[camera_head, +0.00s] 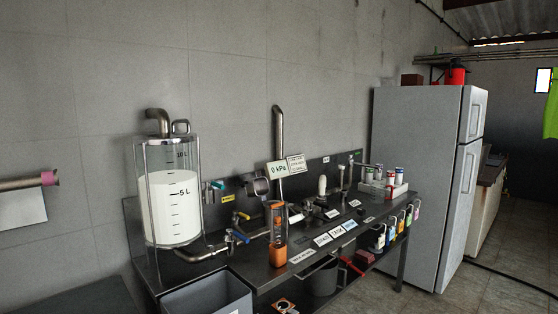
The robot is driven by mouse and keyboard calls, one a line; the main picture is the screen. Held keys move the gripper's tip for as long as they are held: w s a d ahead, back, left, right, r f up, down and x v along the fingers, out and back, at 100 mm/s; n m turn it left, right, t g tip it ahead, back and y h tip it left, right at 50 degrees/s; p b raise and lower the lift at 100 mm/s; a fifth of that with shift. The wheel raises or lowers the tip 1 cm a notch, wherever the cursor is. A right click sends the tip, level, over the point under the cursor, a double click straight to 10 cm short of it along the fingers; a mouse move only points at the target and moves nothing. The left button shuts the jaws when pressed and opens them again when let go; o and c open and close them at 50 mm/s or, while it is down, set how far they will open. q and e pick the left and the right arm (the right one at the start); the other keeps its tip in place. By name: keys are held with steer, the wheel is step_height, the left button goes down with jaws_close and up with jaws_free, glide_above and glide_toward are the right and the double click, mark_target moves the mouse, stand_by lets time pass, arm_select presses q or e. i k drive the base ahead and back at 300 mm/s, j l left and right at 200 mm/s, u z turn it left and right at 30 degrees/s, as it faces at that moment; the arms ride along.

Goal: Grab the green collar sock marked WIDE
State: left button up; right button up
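No green-collared sock marked WIDE can be made out for certain. Several small white cylinders with coloured bands, including red, blue and green, stand in a white rack (397,191) at the bench's far right end. Several small coloured tags or sleeves (392,231) hang along the bench's right front edge. Any writing on these items is too small to read, so I cannot tell whether one says WIDE. Neither of my grippers is in view.
A dark bench (335,226) runs along the wall. It carries a clear tank (173,205) of white liquid, an orange-based device (277,235), pipes and labels. A grey bin (206,296) stands at front left. A fridge (421,180) stands right of the bench, with open floor before it.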

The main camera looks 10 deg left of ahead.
mark_target(369, 172)
steer(key=i+l+u, duration=0.1)
steer(key=i, duration=0.4)
steer(key=i+l+u, duration=0.15)
steer(key=i, duration=0.35)
steer(key=i+l+u, duration=0.1)
steer(key=l, duration=0.25)
steer(key=i+l+u, duration=0.1)
steer(key=i+l, duration=0.25)
steer(key=i+l+u, duration=0.1)
steer(key=l, duration=0.4)
steer(key=i+l+u, duration=0.1)
steer(key=i+l, duration=0.15)
steer(key=l, duration=0.15)
steer(key=i+l+u, duration=0.1)
steer(key=l, duration=0.35)
steer(key=i+l+u, duration=0.1)
steer(key=i+l, duration=0.15)
steer(key=l, duration=0.2)
steer(key=i+l+u, duration=0.1)
steer(key=l, duration=0.35)
steer(key=i+l+u, duration=0.1)
steer(key=l, duration=0.35)
steer(key=i+l+u, duration=0.1)
steer(key=l+u, duration=0.15)
steer(key=l, duration=0.9)
steer(key=l+u, duration=0.2)
steer(key=l, duration=0.95)
steer(key=k+l+u, duration=0.25)
steer(key=l, duration=0.95)
steer(key=i, duration=0.1)
